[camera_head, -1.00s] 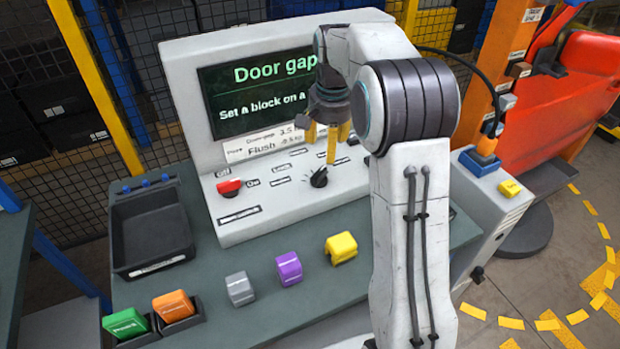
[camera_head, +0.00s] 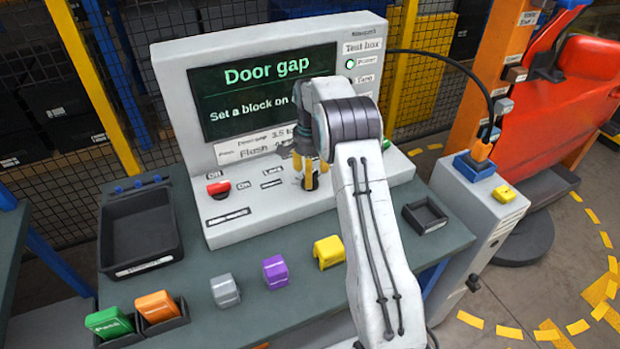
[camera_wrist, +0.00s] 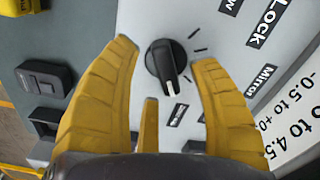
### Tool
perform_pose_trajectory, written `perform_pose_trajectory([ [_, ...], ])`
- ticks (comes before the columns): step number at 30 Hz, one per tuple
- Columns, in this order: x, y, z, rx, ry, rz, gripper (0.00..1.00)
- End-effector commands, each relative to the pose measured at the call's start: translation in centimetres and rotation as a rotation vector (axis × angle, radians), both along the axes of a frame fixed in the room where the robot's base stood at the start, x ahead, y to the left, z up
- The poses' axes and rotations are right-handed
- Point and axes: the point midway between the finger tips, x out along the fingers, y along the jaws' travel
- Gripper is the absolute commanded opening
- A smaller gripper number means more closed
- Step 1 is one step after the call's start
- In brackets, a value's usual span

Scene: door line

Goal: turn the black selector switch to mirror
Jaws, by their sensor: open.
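The black selector switch (camera_wrist: 167,66) is a round knob with a white pointer line, on the pale sloping panel (camera_head: 240,205) of the door gap test box. In the wrist view its pointer aims downward, away from the Mirror label (camera_wrist: 260,80), which lies to its right. My gripper (camera_head: 304,178) is open and low over the panel. In the wrist view its yellow fingers (camera_wrist: 165,54) stand on either side of the knob, with gaps visible. In the head view my gripper and arm hide the knob.
A red switch (camera_head: 218,188) sits left on the panel. Grey, purple (camera_head: 276,271) and yellow (camera_head: 328,252) blocks stand on the table in front. A black tray (camera_head: 140,235) is at left, and a small empty holder (camera_head: 425,216) is at right.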

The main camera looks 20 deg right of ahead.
Motion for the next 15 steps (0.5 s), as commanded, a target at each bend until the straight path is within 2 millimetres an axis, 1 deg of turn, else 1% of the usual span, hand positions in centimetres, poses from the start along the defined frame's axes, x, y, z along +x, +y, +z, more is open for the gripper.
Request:
perform_pose_trajectory([
  [1,-0.1,0.0,-0.6,0.001,0.004,0.000,0.56],
  [6,0.0,0.0,-1.9,0.000,0.001,0.001,0.56],
  [10,0.0,0.0,-2.4,0.000,0.001,0.001,0.56],
  [15,0.0,0.0,-2.6,0.000,0.000,0.001,0.56],
])
